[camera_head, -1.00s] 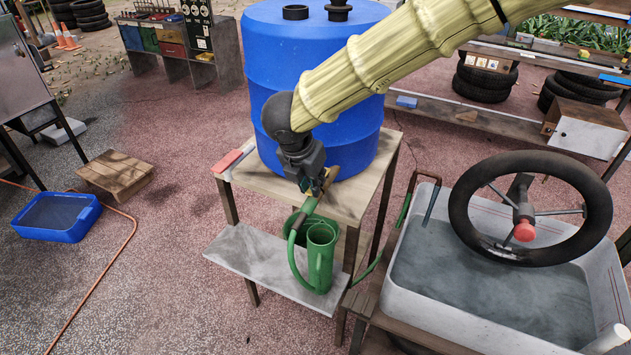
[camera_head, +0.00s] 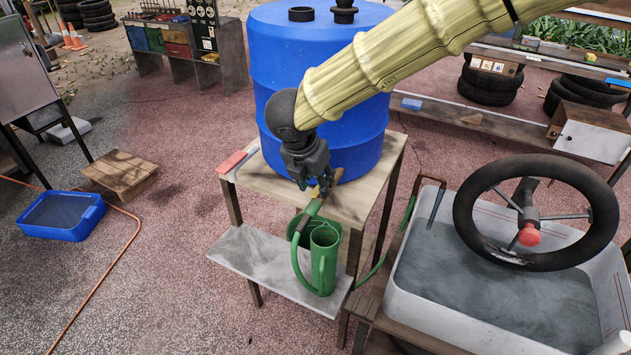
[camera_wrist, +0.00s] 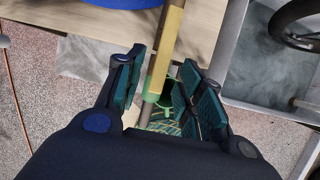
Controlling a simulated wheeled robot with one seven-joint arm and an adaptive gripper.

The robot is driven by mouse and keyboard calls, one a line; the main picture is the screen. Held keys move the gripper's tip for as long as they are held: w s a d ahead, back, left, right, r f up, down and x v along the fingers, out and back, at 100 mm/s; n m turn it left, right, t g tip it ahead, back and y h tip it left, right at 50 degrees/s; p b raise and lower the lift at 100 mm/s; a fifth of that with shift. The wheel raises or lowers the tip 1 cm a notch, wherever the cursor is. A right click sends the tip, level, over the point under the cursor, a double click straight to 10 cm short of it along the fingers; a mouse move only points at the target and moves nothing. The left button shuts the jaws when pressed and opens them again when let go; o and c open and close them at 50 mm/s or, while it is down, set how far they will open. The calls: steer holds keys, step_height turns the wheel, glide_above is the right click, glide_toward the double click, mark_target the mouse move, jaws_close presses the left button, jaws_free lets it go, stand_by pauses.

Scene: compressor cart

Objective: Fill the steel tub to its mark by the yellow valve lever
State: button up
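The pale grey tub (camera_head: 455,322), seemingly the steel tub, stands at the right in the head view with grey water in it. I cannot make out its mark. The yellow valve lever (camera_wrist: 171,45) runs lengthwise between my fingers in the wrist view, above a green spout. My gripper (camera_wrist: 163,88) is open, with a finger on each side of the lever and visible gaps. In the head view my gripper (camera_head: 314,184) is at the front of the blue drum (camera_head: 320,60), and it partly hides the lever.
A green can (camera_head: 324,262) stands under the spout on a grey shelf (camera_head: 250,272) of the wooden stand. A black wheel (camera_head: 480,241) with a red knob overhangs the grey tub. A blue basin (camera_head: 62,232) lies on the floor at the left, near an orange hose (camera_head: 95,292).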

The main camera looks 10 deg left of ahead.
steer(key=v, duration=1.1)
steer(key=shift+r, duration=0.1)
stand_by(6.8)
